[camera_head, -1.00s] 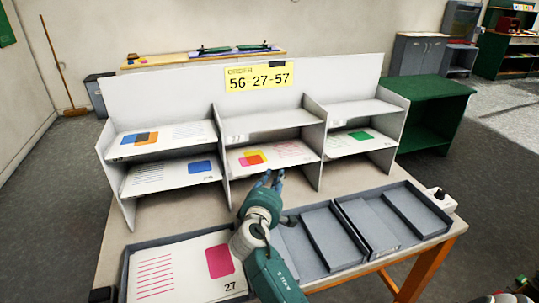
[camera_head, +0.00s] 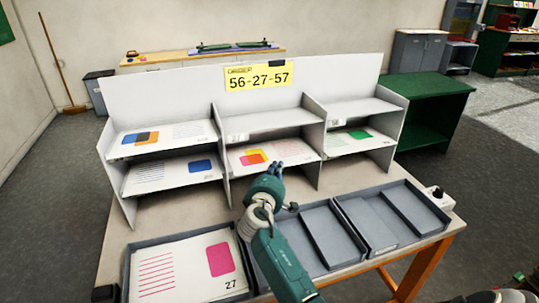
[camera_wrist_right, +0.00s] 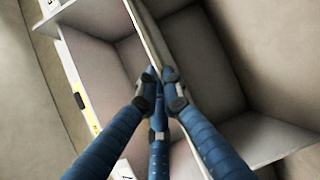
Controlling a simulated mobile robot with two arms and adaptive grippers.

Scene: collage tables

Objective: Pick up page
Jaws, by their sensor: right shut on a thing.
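My right gripper (camera_head: 277,170) is at the front of the middle lower compartment of the white rack. A page (camera_head: 290,150) with yellow, orange and pink blocks and faint pink lines lies there, and the gripper covers part of its front edge. In the right wrist view the gripper (camera_wrist_right: 160,82) is closed, with its fingertips meeting at a thin pale strip seen edge-on. The jaws are shut on the page, though page and shelf edge are hard to tell apart there.
The rack (camera_head: 330,85) carries a yellow sign (camera_head: 258,76) reading 56-27-57. Other pages lie in the left compartments and the right lower one. In front, a grey tray (camera_head: 127,262) holds a page (camera_head: 185,268) marked 27. More grey trays (camera_head: 340,205) stand to the right, empty.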

